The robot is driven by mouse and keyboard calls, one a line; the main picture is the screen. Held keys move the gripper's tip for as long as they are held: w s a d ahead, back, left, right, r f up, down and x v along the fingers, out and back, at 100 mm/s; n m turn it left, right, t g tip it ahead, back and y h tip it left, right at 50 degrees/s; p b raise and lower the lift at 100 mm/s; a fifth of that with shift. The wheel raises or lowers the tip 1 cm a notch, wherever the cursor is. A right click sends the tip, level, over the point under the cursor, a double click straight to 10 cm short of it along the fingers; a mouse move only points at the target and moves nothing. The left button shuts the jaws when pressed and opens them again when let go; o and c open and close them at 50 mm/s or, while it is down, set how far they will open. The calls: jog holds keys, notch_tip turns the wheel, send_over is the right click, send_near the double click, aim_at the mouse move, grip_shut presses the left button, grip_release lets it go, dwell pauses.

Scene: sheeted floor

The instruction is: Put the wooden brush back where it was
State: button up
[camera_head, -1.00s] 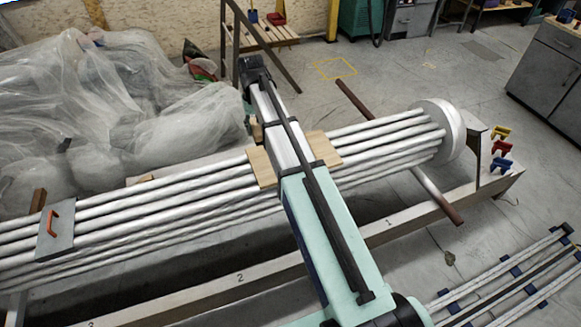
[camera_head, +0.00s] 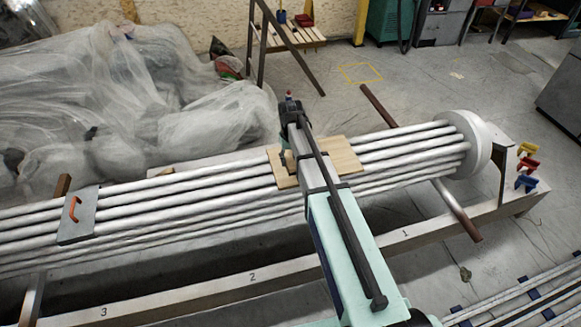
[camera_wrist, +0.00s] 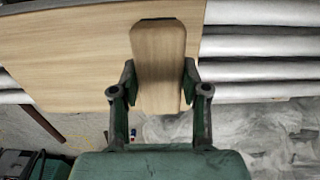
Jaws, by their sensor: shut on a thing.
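The wooden brush (camera_wrist: 158,50) is upright in the middle of the wrist view, between the two fingers of my gripper (camera_wrist: 158,78), which is shut on it. Its pale wood is close in colour to the flat wooden board (camera_wrist: 70,50) behind it. In the head view the board (camera_head: 342,156) lies across the white pipes, and a small part of the brush (camera_head: 289,159) shows left of my arm, over the board. I cannot tell if the brush touches the board. My arm covers the middle of the board and most of the gripper.
Long white pipes (camera_head: 215,187) run to a round white end disc (camera_head: 470,142). A grey plate with an orange handle (camera_head: 78,222) sits on their left part. Clear plastic sheeting (camera_head: 130,95) is heaped behind. Yellow, red and blue clamps (camera_head: 527,165) are at the right end.

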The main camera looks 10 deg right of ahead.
aim_at(290, 158)
jog(key=shift+f, duration=2.45)
jog(key=o, duration=1)
jog(key=shift+f, duration=0.1)
notch_tip(290, 158, up, 12)
jog(key=shift+r, duration=0.1)
jog(key=s+f+g, duration=0.2)
jog(key=s+f, duration=1.1)
jog(key=f, duration=0.3)
jog(key=s+f+g, duration=0.1)
jog(key=s+f, duration=0.5)
jog(key=s, duration=0.7)
jog(key=s+f+g, duration=0.2)
jog(key=s+f, duration=0.4)
jog(key=s, duration=0.7)
jog(key=s+f+g, duration=0.1)
jog(key=s+f, duration=0.5)
jog(key=s, duration=0.7)
jog(key=shift+m+g, duration=0.4)
